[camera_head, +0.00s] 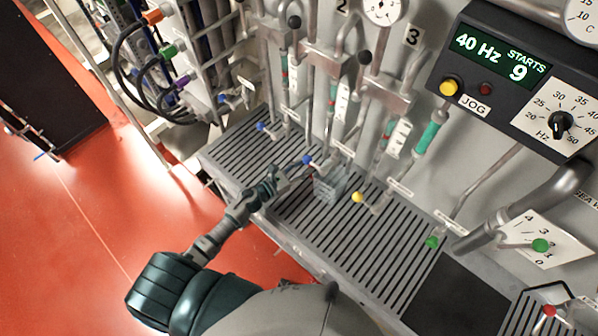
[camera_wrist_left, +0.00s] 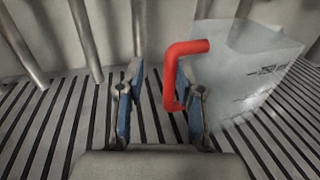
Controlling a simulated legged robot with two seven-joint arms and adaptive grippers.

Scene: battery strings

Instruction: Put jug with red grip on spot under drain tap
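The jug (camera_head: 328,187) is a clear, boxy container standing on the slatted grate, just right of my left gripper (camera_head: 290,178). In the left wrist view the jug (camera_wrist_left: 255,70) is at the right, with its red grip (camera_wrist_left: 171,82) turned towards my gripper. My left gripper (camera_wrist_left: 162,85) is open there, its blue-padded fingers apart. The grip shows between the fingers, close to the right one; I cannot tell if it touches. Several small taps stand over the grate, with blue (camera_head: 306,160), yellow (camera_head: 357,197) and green (camera_head: 432,242) handles. Their labels are too small to read, so I cannot tell which is the drain tap.
The slatted grate (camera_head: 375,250) runs along the panel, with free room around the jug. Vertical pipes (camera_wrist_left: 85,40) rise close behind the grate. A control box (camera_head: 510,80) hangs upper right. A red-handled valve (camera_head: 549,310) is at the lower right.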

